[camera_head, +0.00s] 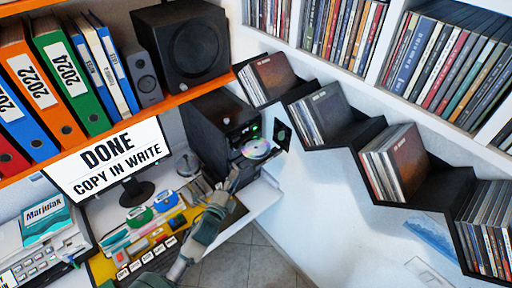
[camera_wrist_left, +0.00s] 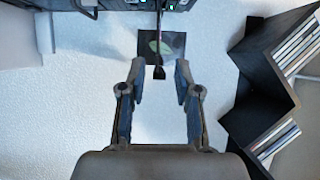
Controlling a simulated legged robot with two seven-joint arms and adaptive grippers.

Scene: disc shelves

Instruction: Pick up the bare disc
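A shiny bare disc (camera_head: 258,148) lies at the open drive of the black computer tower (camera_head: 208,125) in the head view. My left gripper (camera_head: 232,184) is just below and to the left of the disc, apart from it. In the left wrist view my left gripper (camera_wrist_left: 158,76) is open, with nothing held between its fingers. A thin dark bar (camera_wrist_left: 158,45) comes down from the tower, its end between the fingertips; it may be the drive tray seen edge-on. The disc is not clear there. My right gripper is not in view.
A dark square with a green mark (camera_head: 282,135) is right of the disc. Stepped black shelves (camera_head: 445,190) with discs run along the right wall. The monitor (camera_head: 110,165) reads "DONE COPY IN WRITE". A desk (camera_head: 258,200) with cases and a yellow mat lies below.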

